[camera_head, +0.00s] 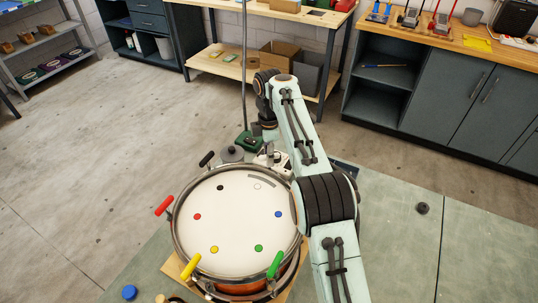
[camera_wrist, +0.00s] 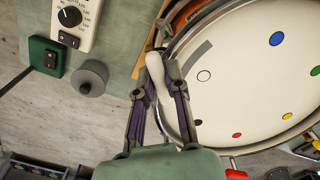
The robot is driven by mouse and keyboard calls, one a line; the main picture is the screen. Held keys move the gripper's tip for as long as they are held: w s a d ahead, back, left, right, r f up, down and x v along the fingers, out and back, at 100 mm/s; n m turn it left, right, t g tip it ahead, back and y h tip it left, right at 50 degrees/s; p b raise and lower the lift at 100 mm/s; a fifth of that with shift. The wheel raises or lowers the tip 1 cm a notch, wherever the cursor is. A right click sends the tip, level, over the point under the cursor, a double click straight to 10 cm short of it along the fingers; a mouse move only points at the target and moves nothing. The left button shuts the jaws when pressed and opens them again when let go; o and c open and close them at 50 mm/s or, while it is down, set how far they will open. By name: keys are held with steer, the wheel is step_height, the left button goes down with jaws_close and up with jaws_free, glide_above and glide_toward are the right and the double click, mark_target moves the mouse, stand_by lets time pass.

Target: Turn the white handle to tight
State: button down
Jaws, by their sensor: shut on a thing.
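The white handle (camera_wrist: 153,68) is at the drum's rim in the wrist view, between the two fingers of my gripper (camera_wrist: 156,84). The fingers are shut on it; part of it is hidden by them. The drum's white head (camera_head: 235,225) carries coloured dots, and a white ringed dot (camera_wrist: 203,76) lies nearest the handle with a grey bar (camera_wrist: 196,56) beside it. In the head view my arm crosses the drum's right side, and I cannot make out the white handle clearly there.
Black (camera_head: 206,158), red (camera_head: 164,206), yellow (camera_head: 190,265) and green (camera_head: 275,264) handles stand around the rim. A dial box (camera_wrist: 72,18), a green box (camera_wrist: 46,56) and a grey cylinder (camera_wrist: 90,78) lie close beside my gripper. Bare green mat (camera_head: 390,255) is to the right.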

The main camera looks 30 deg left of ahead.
steer(key=m, duration=0.4)
steer(key=shift+m, duration=1.7)
steer(key=c, duration=1.1)
jaws_free()
